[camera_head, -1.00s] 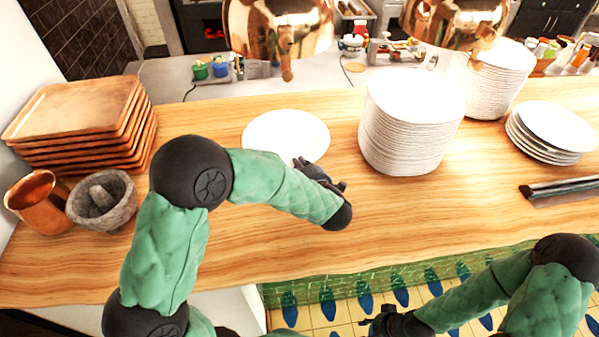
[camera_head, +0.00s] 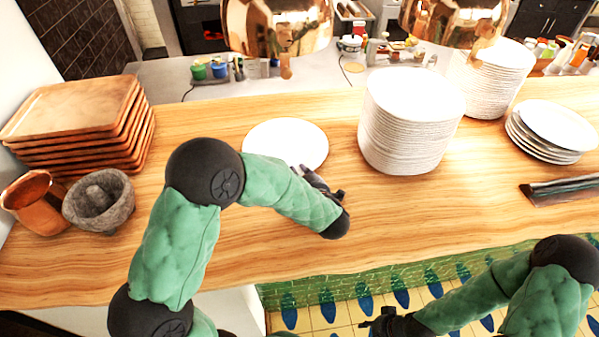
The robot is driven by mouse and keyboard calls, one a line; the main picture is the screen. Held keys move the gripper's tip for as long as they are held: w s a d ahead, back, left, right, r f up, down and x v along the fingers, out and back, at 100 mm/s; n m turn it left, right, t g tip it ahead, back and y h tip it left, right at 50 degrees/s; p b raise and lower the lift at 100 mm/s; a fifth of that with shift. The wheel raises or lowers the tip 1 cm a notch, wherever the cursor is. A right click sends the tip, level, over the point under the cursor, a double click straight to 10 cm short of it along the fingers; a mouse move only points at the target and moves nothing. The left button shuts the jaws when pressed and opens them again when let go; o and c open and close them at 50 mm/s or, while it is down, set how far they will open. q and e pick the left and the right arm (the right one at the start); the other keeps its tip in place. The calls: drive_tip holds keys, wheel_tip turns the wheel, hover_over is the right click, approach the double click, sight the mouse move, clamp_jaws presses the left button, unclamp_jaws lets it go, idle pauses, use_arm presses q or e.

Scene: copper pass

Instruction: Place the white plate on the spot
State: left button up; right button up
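The white plate (camera_head: 284,139) is a single round plate over the wooden counter, left of the tall plate stack. My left gripper (camera_head: 300,172) is at its near right rim, with its fingers shut on that rim as far as I can see. The plate lies about level, on or just above the wood; I cannot tell if it touches. No marked spot shows; the plate may cover it. My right gripper (camera_head: 373,323) hangs low in front of the counter, away from the plates. Its fingers are too small and dark to tell open from shut.
A tall plate stack (camera_head: 405,135) stands right of the plate, with another stack (camera_head: 495,80) behind and a low stack (camera_head: 550,130) at right. Wooden trays (camera_head: 80,115), a copper mug (camera_head: 38,205) and a stone mortar (camera_head: 100,205) stand at left. Copper lamps (camera_head: 275,25) hang above.

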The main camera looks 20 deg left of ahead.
use_arm(q)
drive_tip(key=shift+s+d+r, duration=0.15)
drive_tip(key=shift+d+r, duration=0.05)
drive_tip(key=p+v, duration=0.2)
drive_tip(key=v, duration=0.9)
drive_tip(key=shift+s+d, duration=0.15)
drive_tip(key=shift+s, duration=0.05)
